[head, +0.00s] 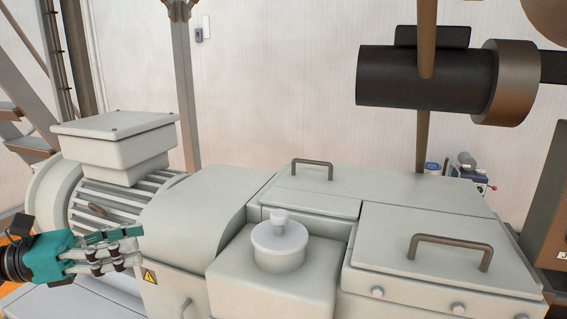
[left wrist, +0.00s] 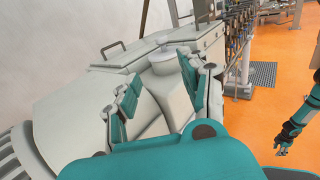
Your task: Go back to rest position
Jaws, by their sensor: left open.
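My left gripper (head: 138,246) is at the lower left of the head view, in front of the grey motor. Its teal and grey fingers point right. In the left wrist view, the fingers of this gripper (left wrist: 170,88) are spread apart with nothing between them. The grey twin screw machine (head: 205,215) lies beyond the fingers. My right gripper (left wrist: 283,146) shows small at the right edge of the left wrist view, hanging over the orange floor, and its finger opening is too small to make out.
The motor (head: 105,200) with its box on top stands close to my left gripper. A white round cap (head: 278,245) and handled covers (head: 440,250) are on the machine. A black cylinder (head: 425,80) hangs at upper right. Orange floor (left wrist: 262,120) is open at right in the wrist view.

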